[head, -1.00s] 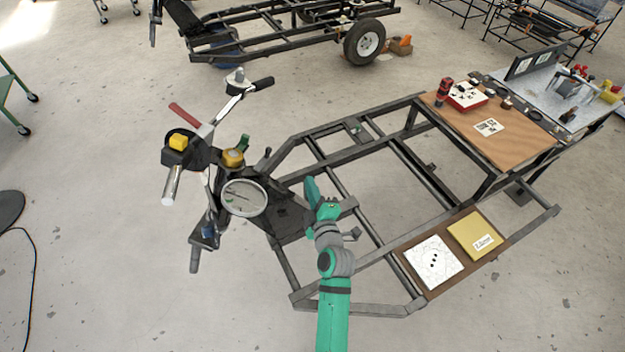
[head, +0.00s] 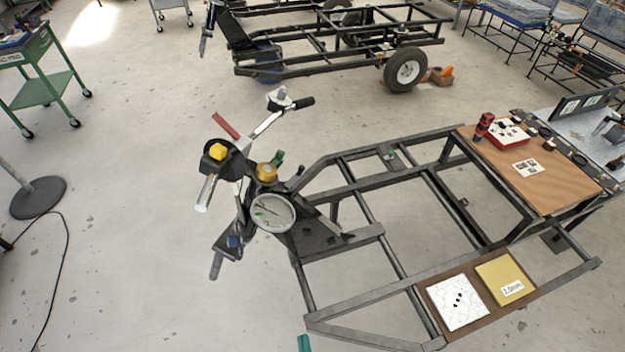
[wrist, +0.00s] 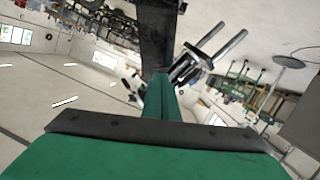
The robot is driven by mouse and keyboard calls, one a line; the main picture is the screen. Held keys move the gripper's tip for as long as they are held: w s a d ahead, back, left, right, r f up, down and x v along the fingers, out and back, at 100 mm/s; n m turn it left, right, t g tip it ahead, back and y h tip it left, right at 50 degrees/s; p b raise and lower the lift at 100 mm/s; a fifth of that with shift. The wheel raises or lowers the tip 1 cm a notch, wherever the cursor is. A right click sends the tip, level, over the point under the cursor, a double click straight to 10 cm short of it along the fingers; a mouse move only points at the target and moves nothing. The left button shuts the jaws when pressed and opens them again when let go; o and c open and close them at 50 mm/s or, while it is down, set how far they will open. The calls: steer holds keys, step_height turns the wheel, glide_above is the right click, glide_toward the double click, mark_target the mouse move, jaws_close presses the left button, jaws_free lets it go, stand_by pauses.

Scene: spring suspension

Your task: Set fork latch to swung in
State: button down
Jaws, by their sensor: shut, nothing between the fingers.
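I cannot clearly pick out the fork latch. The dark steering assembly (head: 236,205) with handlebars stands at the front of the frame in the head view. It carries a round dial (head: 273,212), a yellow-topped part and a small green piece (head: 277,158). In the wrist view my green gripper (wrist: 162,92) is shut and empty, its fingers together. Beyond the tips are a dark bar (wrist: 157,38) and a bracket with two silver rods (wrist: 217,44). I cannot tell whether the tips touch them. In the head view only a green bit of my arm shows at the bottom edge.
The dark tubular frame (head: 352,242) spreads right of the steering assembly, with a brown board bearing white and yellow plates (head: 498,277). A wooden bench top (head: 560,185) is at right. A green cart (head: 40,90) and a round stand base (head: 38,197) are at left. Open floor lies between.

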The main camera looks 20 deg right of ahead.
steer(key=s+a+r+m+y, duration=0.1)
steer(key=s+a+r+m, duration=0.1)
steer(key=s+r, duration=0.3)
steer(key=shift+s+a+y, duration=0.3)
steer(key=shift+s+a, duration=0.5)
steer(key=shift+s, duration=0.45)
